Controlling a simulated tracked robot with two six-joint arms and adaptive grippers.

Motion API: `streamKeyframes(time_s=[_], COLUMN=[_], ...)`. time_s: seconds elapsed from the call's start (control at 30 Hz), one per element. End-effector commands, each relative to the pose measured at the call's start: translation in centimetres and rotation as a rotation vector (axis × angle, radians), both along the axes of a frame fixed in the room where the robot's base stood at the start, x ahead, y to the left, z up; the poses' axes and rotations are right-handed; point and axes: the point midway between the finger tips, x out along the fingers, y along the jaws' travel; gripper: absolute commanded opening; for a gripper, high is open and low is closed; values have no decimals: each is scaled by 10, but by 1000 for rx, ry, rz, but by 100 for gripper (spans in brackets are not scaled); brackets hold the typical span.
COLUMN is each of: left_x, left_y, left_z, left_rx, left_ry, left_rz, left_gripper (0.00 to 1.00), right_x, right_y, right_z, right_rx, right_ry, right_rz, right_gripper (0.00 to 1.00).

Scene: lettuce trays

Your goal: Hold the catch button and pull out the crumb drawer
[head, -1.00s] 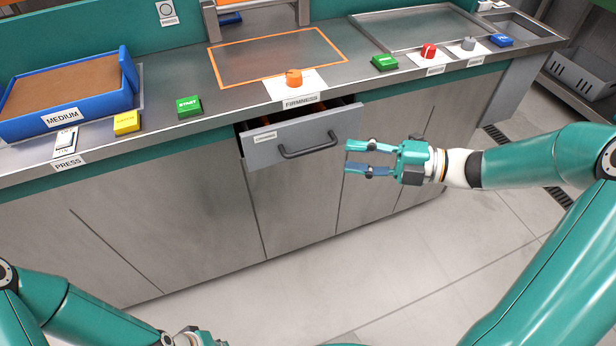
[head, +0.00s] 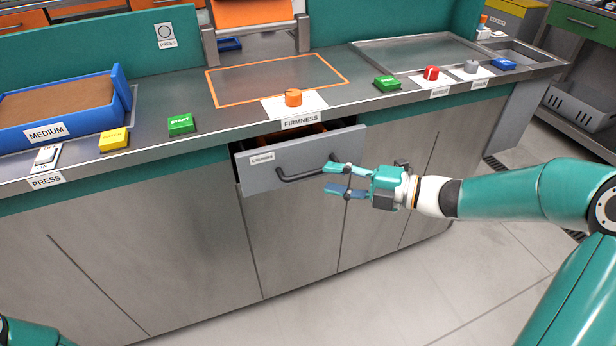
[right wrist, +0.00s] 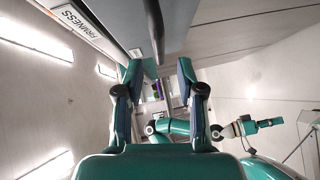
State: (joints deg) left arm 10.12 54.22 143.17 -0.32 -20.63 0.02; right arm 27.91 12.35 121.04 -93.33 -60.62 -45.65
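The crumb drawer (head: 262,178), a grey front labelled CRUMBS, stands partly out of the cabinet, with its dark interior showing above. Its dark bar handle (head: 300,174) also shows in the right wrist view (right wrist: 154,25). My right gripper (head: 338,179) is open and empty at the handle's right end. In the right wrist view its fingers (right wrist: 158,66) stand apart on either side of the line of the bar; contact cannot be told. My left gripper (right wrist: 250,125) shows only small in the right wrist view, its opening unclear. I cannot identify a catch button.
The counter above holds an orange FIRMNESS knob (head: 293,97), green START button (head: 181,124), yellow button (head: 114,139), PRESS switch (head: 46,156) and blue MEDIUM tray (head: 92,127). A red knob (head: 431,73) sits further right. Floor before the cabinet is clear.

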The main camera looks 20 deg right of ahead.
Motion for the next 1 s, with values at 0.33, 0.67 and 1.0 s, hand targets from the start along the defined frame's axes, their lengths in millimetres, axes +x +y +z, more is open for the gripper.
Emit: streamKeyframes(time_s=[0.33,0.67,1.0], left_x=[0,0,0], left_y=[0,0,0], left_z=[-10,-10,-10], left_rx=[0,0,0], left_ry=[0,0,0], left_rz=[0,0,0], left_gripper=[0,0,0], right_x=[37,43,42], right_y=[39,44,43], right_z=[-9,-9,-9], right_rx=[1,1,1], right_ry=[2,1,1], right_rz=[1,0,0], right_gripper=[38,38,0])
